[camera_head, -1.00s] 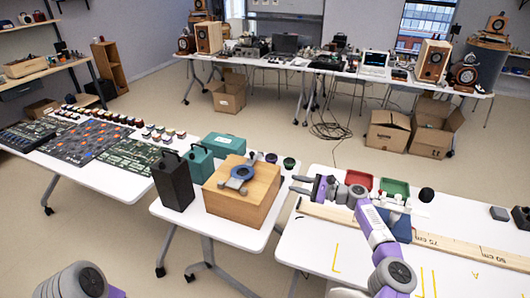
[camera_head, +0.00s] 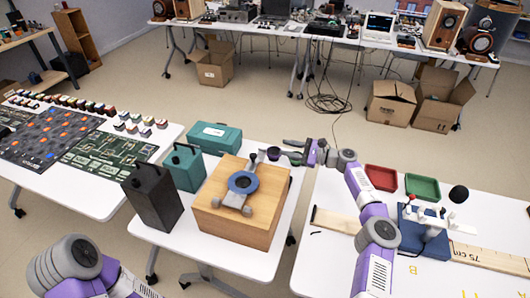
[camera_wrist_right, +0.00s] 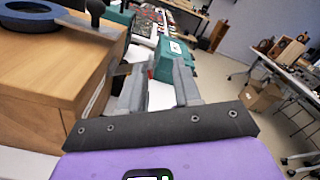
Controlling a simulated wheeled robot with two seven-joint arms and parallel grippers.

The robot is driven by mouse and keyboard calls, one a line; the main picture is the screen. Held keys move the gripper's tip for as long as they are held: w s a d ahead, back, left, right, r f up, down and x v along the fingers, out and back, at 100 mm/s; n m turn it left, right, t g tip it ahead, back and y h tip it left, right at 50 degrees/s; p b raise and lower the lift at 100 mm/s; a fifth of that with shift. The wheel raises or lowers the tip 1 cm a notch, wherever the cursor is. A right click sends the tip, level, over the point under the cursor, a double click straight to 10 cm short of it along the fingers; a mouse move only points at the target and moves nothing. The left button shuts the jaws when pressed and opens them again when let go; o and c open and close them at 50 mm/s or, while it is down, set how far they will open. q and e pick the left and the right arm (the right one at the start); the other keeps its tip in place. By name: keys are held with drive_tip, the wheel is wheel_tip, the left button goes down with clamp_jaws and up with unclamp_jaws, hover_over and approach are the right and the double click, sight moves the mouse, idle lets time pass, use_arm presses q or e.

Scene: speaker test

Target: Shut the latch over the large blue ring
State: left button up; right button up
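The large blue ring (camera_head: 243,182) lies flat on top of the wooden box (camera_head: 237,224). It also shows at the top left of the right wrist view (camera_wrist_right: 28,18). I cannot tell whether any part lies over the ring. My right gripper (camera_head: 287,151) is at the box's far right corner, fingers pointing left. In the wrist view its fingers (camera_wrist_right: 158,88) are apart with nothing held. My left arm enters at bottom left; its gripper is out of view.
A black case (camera_head: 152,198) and teal cases (camera_head: 186,168) stand left of the box. A small dark cup (camera_head: 272,154) is behind it, near my right gripper. Red (camera_head: 381,178) and green trays (camera_head: 423,187) lie on the right table. A gap separates the tables.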

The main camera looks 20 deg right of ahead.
wheel_tip(320, 180, down, 6)
drive_tip(key=b, duration=0.5)
drive_tip(key=shift+r, duration=0.25)
drive_tip(key=shift+w+a+f, duration=0.1)
drive_tip(key=shift+a, duration=0.05)
drive_tip(key=b+x, duration=0.2)
drive_tip(key=x, duration=0.5)
drive_tip(key=shift+w, duration=0.15)
clamp_jaws()
idle(0.6)
